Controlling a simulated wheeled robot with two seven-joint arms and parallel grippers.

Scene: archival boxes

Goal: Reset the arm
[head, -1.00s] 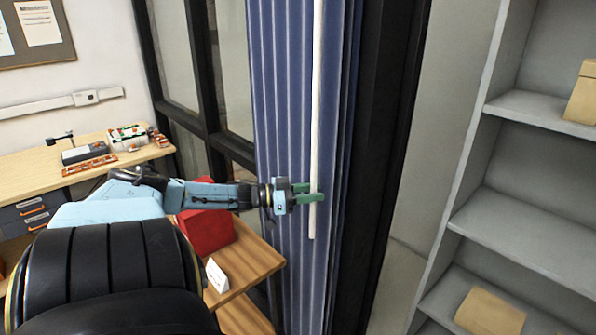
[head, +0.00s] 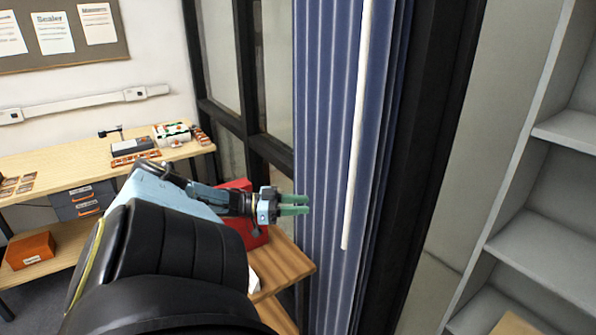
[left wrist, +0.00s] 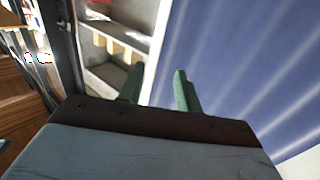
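My left gripper (head: 294,205) is in the middle of the head view, with green fingers pointing right in front of the blue curtain (head: 325,130). Its two fingers are apart with nothing between them. A white rod (head: 357,120) hangs down along the curtain, to the right of the fingertips and apart from them. In the left wrist view the gripper (left wrist: 157,82) also shows a gap between its fingers, with the blue curtain filling the right side. My right gripper is in neither view.
A red box (head: 258,238) stands on a small wooden table (head: 285,268) behind my left arm. A long workbench (head: 60,160) with tools runs along the left wall. An orange box (head: 30,250) sits on its lower shelf. Grey shelving (head: 545,240) stands at the right.

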